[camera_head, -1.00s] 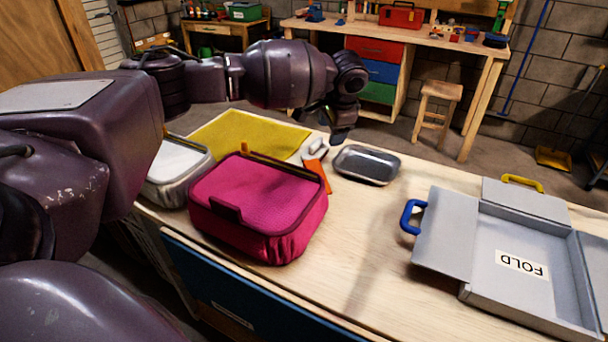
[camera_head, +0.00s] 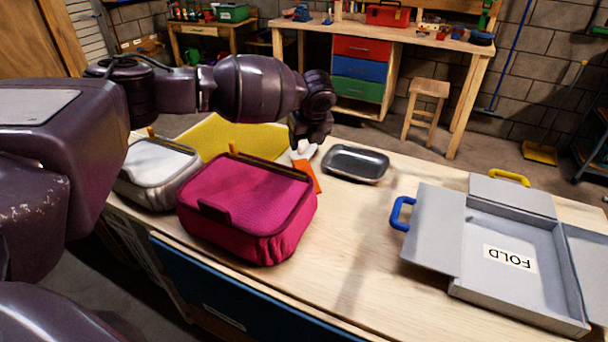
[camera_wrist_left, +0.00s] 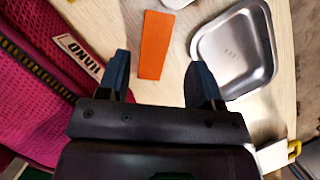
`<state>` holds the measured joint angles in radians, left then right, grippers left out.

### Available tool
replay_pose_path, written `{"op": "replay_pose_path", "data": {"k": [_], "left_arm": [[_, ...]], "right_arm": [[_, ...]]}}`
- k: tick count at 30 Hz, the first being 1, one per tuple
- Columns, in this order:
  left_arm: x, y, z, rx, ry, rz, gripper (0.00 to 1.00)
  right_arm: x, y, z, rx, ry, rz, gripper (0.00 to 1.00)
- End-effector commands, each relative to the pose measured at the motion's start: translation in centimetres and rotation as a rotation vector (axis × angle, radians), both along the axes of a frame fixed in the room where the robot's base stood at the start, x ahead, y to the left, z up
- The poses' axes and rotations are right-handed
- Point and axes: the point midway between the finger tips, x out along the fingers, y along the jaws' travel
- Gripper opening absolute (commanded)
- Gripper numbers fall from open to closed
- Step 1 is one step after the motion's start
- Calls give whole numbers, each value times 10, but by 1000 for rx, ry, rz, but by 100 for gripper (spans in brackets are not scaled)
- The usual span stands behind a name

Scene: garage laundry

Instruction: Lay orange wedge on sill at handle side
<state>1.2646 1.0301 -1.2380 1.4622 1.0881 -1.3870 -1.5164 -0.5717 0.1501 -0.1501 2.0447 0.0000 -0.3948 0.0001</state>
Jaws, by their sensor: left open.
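The orange wedge (camera_head: 312,178) lies on the wooden table between the pink bag and the grey metal tray, partly hidden by the bag. In the left wrist view the orange wedge (camera_wrist_left: 154,45) shows as a long flat piece just beyond my left gripper (camera_wrist_left: 161,78). The gripper's two fingers are apart, with the wedge's near end roughly between them in the picture; no contact shows. In the head view my left gripper (camera_head: 308,140) hangs above the wedge's far end. I cannot tell which surface is the sill. My right gripper is not in view.
The pink bag (camera_head: 250,195) and grey tray (camera_head: 356,164) flank the wedge. A white-lidded box (camera_head: 160,160) and yellow sheet (camera_head: 230,137) are at left. A grey folding board (camera_head: 437,225) with blue and yellow handles lies right. Bare table lies between bag and board.

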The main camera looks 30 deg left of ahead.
Motion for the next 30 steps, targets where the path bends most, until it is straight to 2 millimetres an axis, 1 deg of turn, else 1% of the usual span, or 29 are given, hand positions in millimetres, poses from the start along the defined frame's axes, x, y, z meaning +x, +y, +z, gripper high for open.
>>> {"op": "replay_pose_path", "data": {"k": [5,13,20,23,27,30], "left_arm": [[2,3,-11,4,8,-15,60],[11,13,-47,6,10,-14,60],[14,17,-58,5,6,-13,60],[15,18,-68,5,7,-14,60],[17,22,-89,5,9,-13,60],[21,25,-101,4,9,-12,60]], "right_arm": [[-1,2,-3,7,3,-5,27],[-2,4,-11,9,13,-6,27],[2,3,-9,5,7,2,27],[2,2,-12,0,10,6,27],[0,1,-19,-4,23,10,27],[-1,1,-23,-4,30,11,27]]}}
